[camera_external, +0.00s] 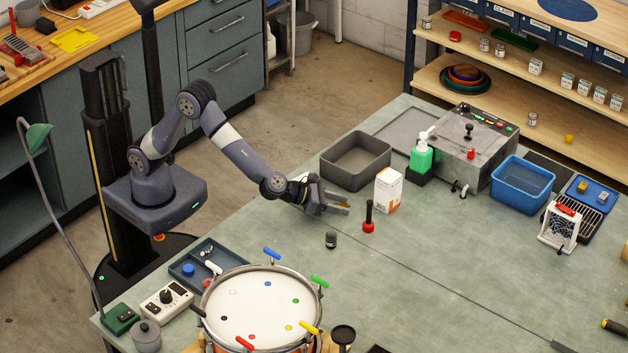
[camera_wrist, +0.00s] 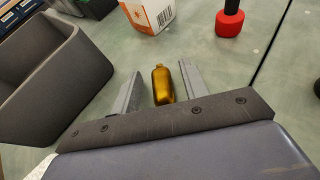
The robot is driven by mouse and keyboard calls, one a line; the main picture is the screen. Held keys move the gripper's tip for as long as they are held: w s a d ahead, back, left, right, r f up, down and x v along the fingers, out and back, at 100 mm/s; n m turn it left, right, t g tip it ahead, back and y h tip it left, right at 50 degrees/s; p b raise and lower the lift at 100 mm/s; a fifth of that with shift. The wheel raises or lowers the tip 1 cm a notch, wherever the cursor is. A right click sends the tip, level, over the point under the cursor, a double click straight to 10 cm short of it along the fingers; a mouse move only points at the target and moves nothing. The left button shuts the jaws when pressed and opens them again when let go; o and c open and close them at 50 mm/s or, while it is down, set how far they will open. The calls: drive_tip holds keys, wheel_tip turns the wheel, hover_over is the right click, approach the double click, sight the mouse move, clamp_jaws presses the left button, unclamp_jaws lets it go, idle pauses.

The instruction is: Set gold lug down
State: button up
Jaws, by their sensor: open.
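The gold lug (camera_wrist: 162,85) is a small rounded gold piece. In the wrist view it lies between the two fingers of my gripper (camera_wrist: 159,88), with a gap showing on each side. In the external view my gripper (camera_external: 342,203) is low over the green bench top (camera_external: 440,270), and a bit of the gold lug (camera_external: 344,206) shows between the fingers. The gripper is open. The lug appears to rest on the bench, but its near end is hidden by the gripper body.
A grey open bin (camera_external: 356,160) stands just behind my gripper. A white and orange box (camera_external: 388,190), a red-based black tool (camera_external: 369,216) and a small dark cylinder (camera_external: 331,240) stand nearby. A white drum (camera_external: 262,305) is at the front. The bench's right middle is clear.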

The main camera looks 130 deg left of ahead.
drive_tip(key=v, duration=1.2)
drive_tip(key=shift+b, duration=0.3)
